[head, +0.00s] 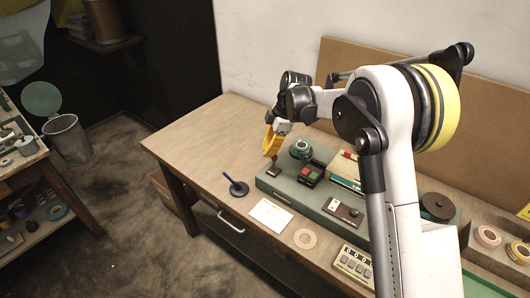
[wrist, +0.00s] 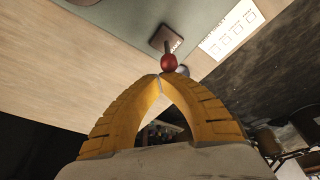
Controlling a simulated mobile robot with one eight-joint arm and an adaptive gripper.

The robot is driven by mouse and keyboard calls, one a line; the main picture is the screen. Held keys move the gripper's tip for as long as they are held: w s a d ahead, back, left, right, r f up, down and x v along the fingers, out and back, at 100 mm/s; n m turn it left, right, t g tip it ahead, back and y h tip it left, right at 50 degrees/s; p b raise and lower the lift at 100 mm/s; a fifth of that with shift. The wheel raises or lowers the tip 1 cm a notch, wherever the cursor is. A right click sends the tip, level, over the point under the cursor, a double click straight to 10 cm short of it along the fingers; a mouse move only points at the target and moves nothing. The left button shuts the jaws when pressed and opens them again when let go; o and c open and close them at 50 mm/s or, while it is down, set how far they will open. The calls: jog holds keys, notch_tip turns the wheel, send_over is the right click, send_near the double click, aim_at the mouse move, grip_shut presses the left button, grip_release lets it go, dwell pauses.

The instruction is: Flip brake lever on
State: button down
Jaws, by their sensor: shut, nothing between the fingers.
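The brake lever is a short stalk with a red ball knob (wrist: 168,63) on a small brown base plate (wrist: 164,38) with lettering. In the head view its base (head: 273,172) sits at the left end of the green machine bed (head: 262,184), with the red knob (head: 275,159) just under my fingers. My gripper (head: 270,155) has yellow fingers with their tips together and nothing between them. In the wrist view the gripper tips (wrist: 160,76) are right beside the red knob; I cannot tell whether they touch it. The lettering is too small to read.
A black round stand with a blue rod (head: 238,187) and a white card (head: 271,214) lie on the wooden table (head: 185,140). A tape roll (head: 301,149) and a box with red and green buttons (head: 311,174) stand right of the lever. The table's left side is clear.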

jog(key=shift+w+d, duration=0.4)
jog(key=shift+w, duration=0.1)
jog(key=shift+r+p, duration=0.6)
jog(key=shift+r, duration=0.2)
jog(key=a+r+p, duration=0.1)
jog(key=a+r, duration=0.1)
jog(key=a, duration=0.2)
jog(key=w+d+r+p, duration=0.2)
jog(key=w+d+r, duration=0.2)
jog(key=d+r, duration=0.2)
jog(key=shift+d, duration=0.2)
